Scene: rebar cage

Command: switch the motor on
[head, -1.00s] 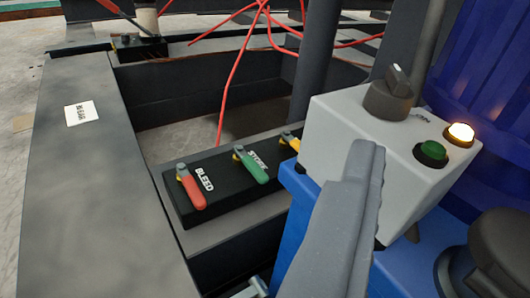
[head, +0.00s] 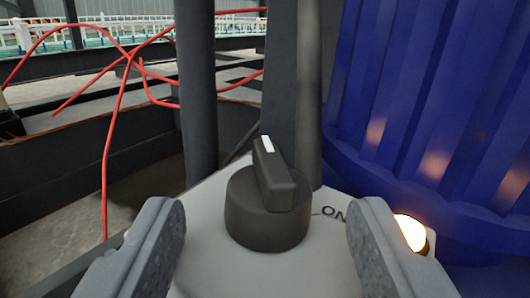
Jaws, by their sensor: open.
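The motor's control box (head: 210,262) is a light grey box filling the lower middle of the head view. A black rotary switch (head: 266,215) stands on it, with a white mark at the far end of its raised handle. The handle points away and slightly left. The letters "ON" are printed to the right of the switch. A lit, warm white lamp (head: 411,233) is at the box's right side, partly behind the right finger. My gripper (head: 265,228) is open, one finger on each side of the switch, with gaps between. The green button is not visible.
A big blue ribbed motor housing (head: 420,110) stands close on the right. Dark vertical posts (head: 197,95) rise just behind the box. Red cables (head: 118,105) hang at the left over a dark metal frame.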

